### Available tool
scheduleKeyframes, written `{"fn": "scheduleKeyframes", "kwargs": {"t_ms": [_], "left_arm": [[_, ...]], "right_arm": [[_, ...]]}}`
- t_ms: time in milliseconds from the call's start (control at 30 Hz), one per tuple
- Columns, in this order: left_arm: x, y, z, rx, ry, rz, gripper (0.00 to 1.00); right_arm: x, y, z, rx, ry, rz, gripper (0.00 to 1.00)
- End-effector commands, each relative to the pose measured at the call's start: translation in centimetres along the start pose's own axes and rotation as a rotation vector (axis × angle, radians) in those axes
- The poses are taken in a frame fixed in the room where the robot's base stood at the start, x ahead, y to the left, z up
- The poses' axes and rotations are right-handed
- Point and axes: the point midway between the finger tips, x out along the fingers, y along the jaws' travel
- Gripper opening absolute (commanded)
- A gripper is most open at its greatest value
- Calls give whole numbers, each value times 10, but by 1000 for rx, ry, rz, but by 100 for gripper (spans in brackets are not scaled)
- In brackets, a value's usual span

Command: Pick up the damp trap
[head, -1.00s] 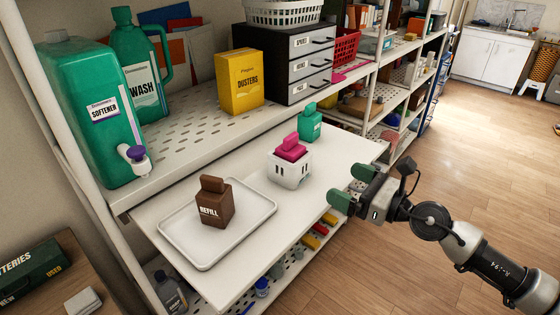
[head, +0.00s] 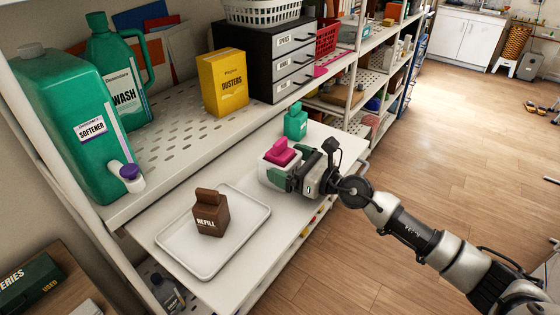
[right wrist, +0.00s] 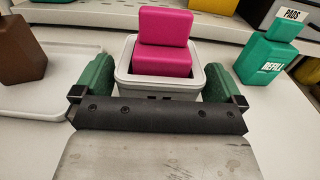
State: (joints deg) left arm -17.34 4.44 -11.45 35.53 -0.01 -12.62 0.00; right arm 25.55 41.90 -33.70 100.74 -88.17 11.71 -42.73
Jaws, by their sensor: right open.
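The damp trap appears to be the white slotted tub (head: 268,172) with a pink block (head: 283,152) seated in its top, upright on the pull-out white shelf (head: 170,215). The tub (right wrist: 158,88) and pink block (right wrist: 163,42) also show in the right wrist view. My right gripper (head: 291,172) is open and low at the tub's near side. In the right wrist view its green-padded fingers (right wrist: 158,90) stand on either side of the tub. Whether the pads touch it is hard to tell. My left gripper is not in view.
A brown refill bottle (head: 209,214) stands on a white tray (head: 180,258) to the left. A teal refill bottle (head: 296,122) stands close behind the tub. The upper shelf (head: 185,155) holds green jugs, a yellow dusters box (head: 224,84) and black drawers (head: 285,62).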

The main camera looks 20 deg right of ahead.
Motion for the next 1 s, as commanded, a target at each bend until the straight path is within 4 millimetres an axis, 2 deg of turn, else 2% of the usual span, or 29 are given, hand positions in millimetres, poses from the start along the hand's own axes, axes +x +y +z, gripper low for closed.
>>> {"fn": "scheduleKeyframes", "kwargs": {"t_ms": [133, 400, 667, 700, 900, 1000], "left_arm": [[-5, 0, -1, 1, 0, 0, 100], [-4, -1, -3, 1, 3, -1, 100], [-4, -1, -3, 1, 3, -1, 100], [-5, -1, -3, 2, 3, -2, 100], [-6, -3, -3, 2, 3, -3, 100], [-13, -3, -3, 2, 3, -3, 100]], "right_arm": [[17, 0, 1, 0, -2, -1, 100], [20, 0, -1, 0, 0, 0, 100], [20, 0, -1, 0, 0, -1, 62], [20, 0, 0, 0, -2, -1, 59], [20, -1, 2, -1, -2, -1, 59], [20, -1, 12, -2, -2, -1, 59]]}}
